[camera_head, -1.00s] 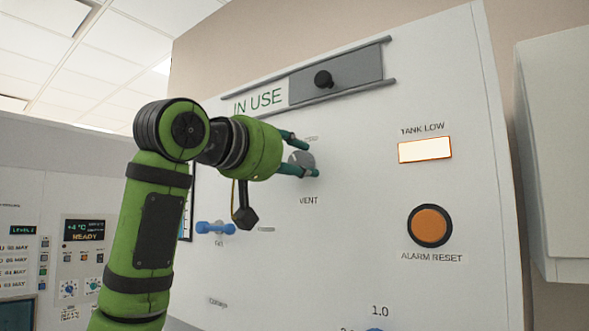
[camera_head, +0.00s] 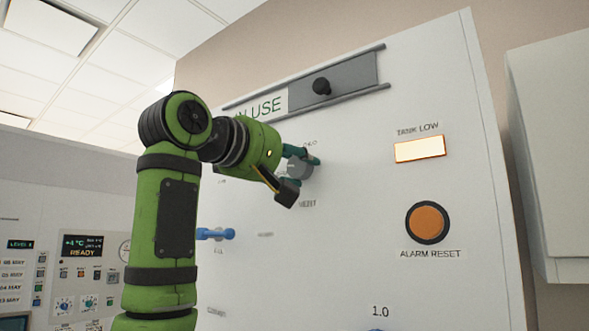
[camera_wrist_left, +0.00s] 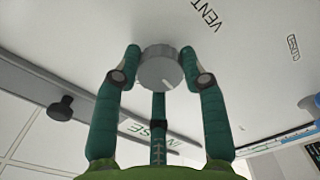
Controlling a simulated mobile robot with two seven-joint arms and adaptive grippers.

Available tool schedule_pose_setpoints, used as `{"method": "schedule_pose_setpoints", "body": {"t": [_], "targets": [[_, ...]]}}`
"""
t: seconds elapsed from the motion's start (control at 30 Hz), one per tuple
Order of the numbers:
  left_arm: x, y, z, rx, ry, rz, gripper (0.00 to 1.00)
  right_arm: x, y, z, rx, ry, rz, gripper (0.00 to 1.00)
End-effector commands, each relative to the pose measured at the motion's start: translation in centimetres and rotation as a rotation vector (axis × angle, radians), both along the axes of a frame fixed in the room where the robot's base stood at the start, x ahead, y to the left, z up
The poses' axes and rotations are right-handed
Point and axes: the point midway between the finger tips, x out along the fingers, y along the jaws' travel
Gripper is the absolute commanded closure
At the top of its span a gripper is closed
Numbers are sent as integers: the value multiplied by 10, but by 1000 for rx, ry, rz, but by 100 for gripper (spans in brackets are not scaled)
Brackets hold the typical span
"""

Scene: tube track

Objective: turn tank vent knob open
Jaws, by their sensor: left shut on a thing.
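The vent knob (camera_head: 300,167) is a grey round knob on the white panel, just above the VENT label (camera_head: 307,204). My left gripper (camera_head: 301,168) has its teal fingers around the knob, and the knob is partly hidden behind them in the head view. In the left wrist view the knob (camera_wrist_left: 159,68) sits between the fingertips, with a light mark on its face. The left gripper (camera_wrist_left: 160,75) is shut on it. My right gripper is in neither view.
An orange ALARM RESET button (camera_head: 428,222) and a lit TANK LOW lamp (camera_head: 419,149) are to the right. A grey slider with a black knob (camera_head: 322,86) is above. A blue handle (camera_head: 216,234) is at lower left. A white cabinet (camera_head: 552,160) stands at the far right.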

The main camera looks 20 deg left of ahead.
Motion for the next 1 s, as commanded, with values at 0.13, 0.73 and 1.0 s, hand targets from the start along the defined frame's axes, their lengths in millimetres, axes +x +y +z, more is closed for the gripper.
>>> {"method": "schedule_pose_setpoints", "body": {"t": [0.13, 0.73, 1.0], "targets": [[-2, 2, 5, -66, 4, 6, 90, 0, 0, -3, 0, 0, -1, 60], [-1, 3, 5, -119, 24, 7, 90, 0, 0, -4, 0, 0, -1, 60], [-1, 2, 4, -117, 27, 5, 34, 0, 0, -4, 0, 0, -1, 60]]}}
